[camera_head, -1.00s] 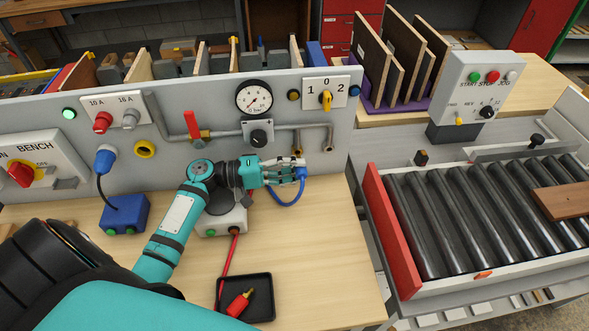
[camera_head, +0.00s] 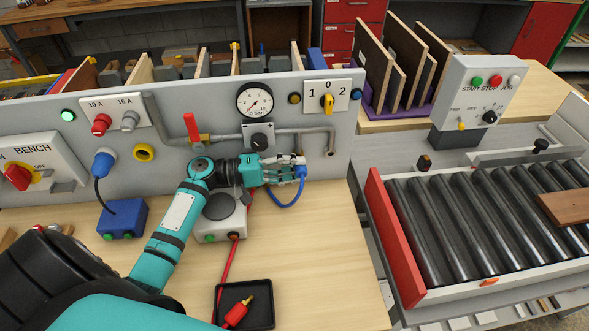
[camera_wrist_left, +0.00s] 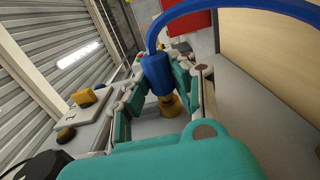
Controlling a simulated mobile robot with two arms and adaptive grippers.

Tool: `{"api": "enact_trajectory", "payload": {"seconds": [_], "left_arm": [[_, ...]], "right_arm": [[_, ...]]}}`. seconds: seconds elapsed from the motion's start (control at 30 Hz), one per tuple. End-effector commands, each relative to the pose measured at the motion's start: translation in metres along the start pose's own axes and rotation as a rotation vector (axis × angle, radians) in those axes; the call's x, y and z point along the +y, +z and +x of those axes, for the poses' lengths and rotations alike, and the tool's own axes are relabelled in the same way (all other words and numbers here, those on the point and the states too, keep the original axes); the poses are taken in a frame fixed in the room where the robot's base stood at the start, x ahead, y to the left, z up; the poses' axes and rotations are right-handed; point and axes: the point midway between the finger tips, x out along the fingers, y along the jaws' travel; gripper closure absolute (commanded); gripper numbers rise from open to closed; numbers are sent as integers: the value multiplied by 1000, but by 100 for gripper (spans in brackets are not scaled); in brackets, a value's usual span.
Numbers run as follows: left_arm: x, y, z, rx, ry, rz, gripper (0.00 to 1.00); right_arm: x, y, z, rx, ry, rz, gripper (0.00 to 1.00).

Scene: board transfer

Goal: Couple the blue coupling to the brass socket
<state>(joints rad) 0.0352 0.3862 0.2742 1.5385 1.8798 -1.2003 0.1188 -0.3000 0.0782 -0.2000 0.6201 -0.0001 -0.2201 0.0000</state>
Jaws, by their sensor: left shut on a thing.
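My left gripper (camera_head: 290,173) is shut on the blue coupling (camera_head: 301,171), just in front of the grey panel, below the short pipe outlets. A blue hose loops down from the coupling. In the left wrist view the blue coupling (camera_wrist_left: 157,74) sits between the fingers of my left gripper (camera_wrist_left: 168,80). The brass socket (camera_wrist_left: 169,104) shows directly beyond the coupling's end, roughly in line with it. I cannot tell whether they touch or how far they overlap. In the head view the fingers hide the socket. My right gripper is not in view.
A red valve handle (camera_head: 192,127), a pressure gauge (camera_head: 254,101) and a selector switch (camera_head: 328,103) are on the panel close by. A black tray (camera_head: 262,292) with a red plug lies on the bench (camera_head: 330,265). A roller conveyor (camera_head: 480,220) stands to the right.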

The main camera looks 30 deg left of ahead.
Motion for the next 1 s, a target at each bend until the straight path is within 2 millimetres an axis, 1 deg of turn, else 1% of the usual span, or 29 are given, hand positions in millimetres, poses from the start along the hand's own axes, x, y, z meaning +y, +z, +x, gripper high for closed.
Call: {"api": "enact_trajectory", "payload": {"seconds": [0.07, 0.1, 0.3, 0.47, 0.57, 0.67, 0.77, 1.0], "left_arm": [[1, -4, 0, 4, 2, 3, 100], [1, -4, 0, 5, 2, 3, 74], [2, -4, 0, 5, 2, 3, 49], [2, -4, -1, 5, 2, 4, 49], [2, -4, -1, 6, 2, 4, 49], [1, -4, -8, 7, 0, 3, 49], [1, -4, -23, 7, -1, 2, 49], [0, -4, -75, 8, -3, 2, 49]], "right_arm": [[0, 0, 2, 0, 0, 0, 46], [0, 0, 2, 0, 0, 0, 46], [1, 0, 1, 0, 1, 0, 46], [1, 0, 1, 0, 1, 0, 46], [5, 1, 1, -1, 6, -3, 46], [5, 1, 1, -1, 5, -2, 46], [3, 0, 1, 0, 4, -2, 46], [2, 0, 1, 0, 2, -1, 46]]}}
